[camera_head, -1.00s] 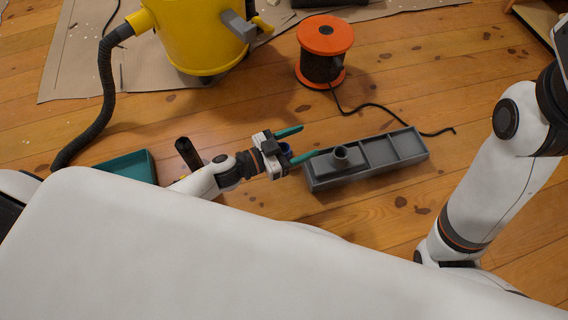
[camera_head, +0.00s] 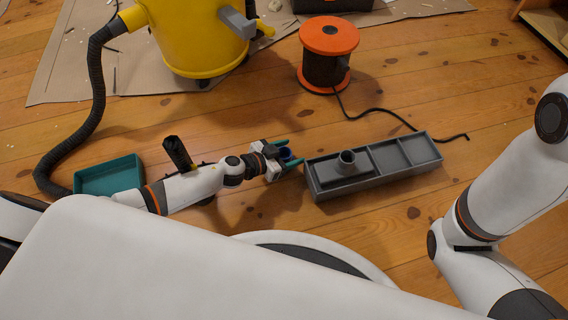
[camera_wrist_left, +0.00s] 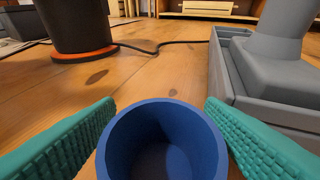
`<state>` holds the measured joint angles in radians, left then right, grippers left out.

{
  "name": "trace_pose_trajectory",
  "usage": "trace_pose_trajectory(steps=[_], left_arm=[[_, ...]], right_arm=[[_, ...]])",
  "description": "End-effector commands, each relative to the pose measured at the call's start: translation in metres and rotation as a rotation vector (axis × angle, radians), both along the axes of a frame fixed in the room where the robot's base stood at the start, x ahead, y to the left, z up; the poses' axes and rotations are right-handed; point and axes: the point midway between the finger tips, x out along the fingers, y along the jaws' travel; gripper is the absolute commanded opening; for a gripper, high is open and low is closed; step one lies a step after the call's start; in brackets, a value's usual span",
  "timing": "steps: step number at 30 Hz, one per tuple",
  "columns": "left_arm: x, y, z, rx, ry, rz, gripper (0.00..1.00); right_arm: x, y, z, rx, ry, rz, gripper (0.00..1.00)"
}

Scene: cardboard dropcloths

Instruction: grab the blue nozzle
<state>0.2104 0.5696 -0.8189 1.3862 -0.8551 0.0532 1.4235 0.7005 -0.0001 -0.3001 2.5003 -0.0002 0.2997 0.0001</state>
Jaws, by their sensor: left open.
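The blue nozzle (camera_wrist_left: 163,145) shows in the left wrist view as a round, hollow blue opening low in the middle. It lies between the two teal fingers of my left gripper (camera_wrist_left: 160,138), with a finger on each side. The fingers are apart. In the head view the blue nozzle (camera_head: 286,154) is a small dark blue ring between the fingers of my left gripper (camera_head: 290,155), partly hidden by it. It is just left of the grey tray. My right arm comes in at the right; its gripper is out of the picture.
A grey divided tray (camera_head: 424,157) with a grey round nozzle (camera_head: 347,158) is right of my left gripper. An orange cable reel (camera_head: 329,37), its black cable, a yellow vacuum (camera_head: 190,40) and a teal tray (camera_head: 108,175) stand around. Wooden floor is free in front of the tray.

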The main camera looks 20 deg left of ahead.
Motion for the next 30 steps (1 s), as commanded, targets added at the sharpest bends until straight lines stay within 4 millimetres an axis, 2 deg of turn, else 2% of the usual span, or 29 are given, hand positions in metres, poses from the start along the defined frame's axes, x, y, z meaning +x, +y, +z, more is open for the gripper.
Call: trace_pose_trajectory(steps=[6,15,23,26,30], left_arm=[[0.0,-0.001,0.0,0.0,0.0,-0.001,0.63],[0.0,-0.001,0.0,0.0,0.0,-0.001,0.14],[0.0,-0.001,0.003,-0.001,-0.001,-0.001,0.14],[0.0,-0.001,0.012,0.0,-0.001,-0.001,0.14],[0.0,-0.001,0.036,0.0,-0.001,-0.001,0.14]], right_arm=[[0.0,0.0,0.0,-0.001,-0.001,0.0,0.36],[0.0,0.0,0.0,-0.001,-0.001,0.0,0.36],[0.0,0.0,0.002,-0.001,-0.001,0.0,0.36],[0.0,0.0,0.011,0.0,0.0,0.0,0.36],[0.0,0.0,0.034,0.0,0.001,0.0,0.36]])
